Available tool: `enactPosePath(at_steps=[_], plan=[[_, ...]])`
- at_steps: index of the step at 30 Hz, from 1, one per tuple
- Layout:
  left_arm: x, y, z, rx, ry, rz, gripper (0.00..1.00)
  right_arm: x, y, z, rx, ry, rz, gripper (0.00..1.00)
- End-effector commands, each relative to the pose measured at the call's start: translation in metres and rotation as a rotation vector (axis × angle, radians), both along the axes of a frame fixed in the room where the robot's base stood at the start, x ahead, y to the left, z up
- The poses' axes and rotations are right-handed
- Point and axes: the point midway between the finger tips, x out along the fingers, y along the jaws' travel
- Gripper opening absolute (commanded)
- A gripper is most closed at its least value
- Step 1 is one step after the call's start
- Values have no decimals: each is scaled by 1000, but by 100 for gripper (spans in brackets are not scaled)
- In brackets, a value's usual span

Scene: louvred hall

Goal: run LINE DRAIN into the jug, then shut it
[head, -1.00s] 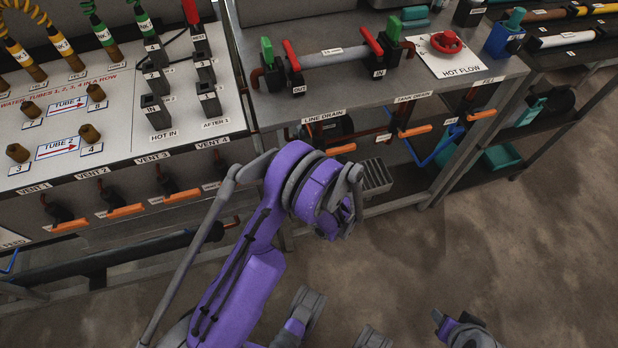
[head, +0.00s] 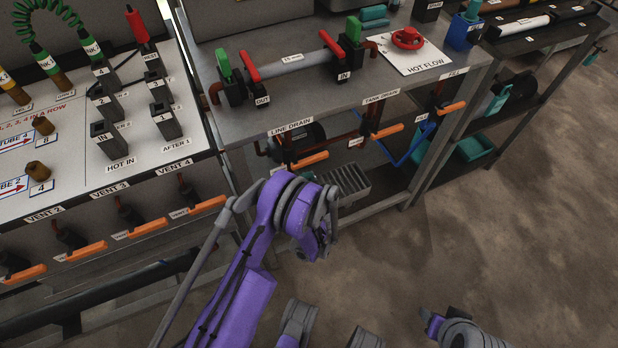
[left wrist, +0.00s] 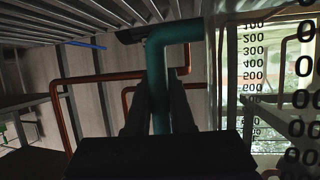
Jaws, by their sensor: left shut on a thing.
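The LINE DRAIN label (head: 290,128) is on the bench's front edge. Below it is an orange valve handle (head: 305,160), lying along the bench front. My left gripper (left wrist: 157,100) is shut on the teal handle (left wrist: 158,75) of the jug in the left wrist view. The jug's clear wall (left wrist: 250,65) with black scale numbers fills the right of that view. I cannot tell whether it holds liquid. In the head view my left arm hides the gripper and jug, in front of and below the drain.
A slatted grate (head: 345,186) sits low under the bench, close beside my left arm. TANK DRAIN's orange handle (head: 386,132) and the FILL handle (head: 452,107) are to the right. Vent handles (head: 140,228) line the left bench. The floor at right is clear.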

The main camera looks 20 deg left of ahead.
Motion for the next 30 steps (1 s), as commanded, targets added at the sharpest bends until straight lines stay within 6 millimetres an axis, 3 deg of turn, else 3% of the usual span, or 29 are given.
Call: enactPosePath(at_steps=[9, 10, 15, 26, 30], plan=[[0, 0, -3, 1, 1, 0, 0, 0, 0, -4, 0, 1, 0, 50], [0, 0, -3, 0, 0, 0, 23, 1, 0, -4, 0, 1, 0, 50], [0, 0, -2, 0, 0, 0, 51, 0, 0, -3, 0, 1, 0, 50], [0, 0, 3, 1, -1, 0, 51, 0, 0, 2, 0, -1, 0, 50], [-15, -12, 11, -1, 0, -2, 51, -1, 0, 5, 0, -2, 0, 50]])
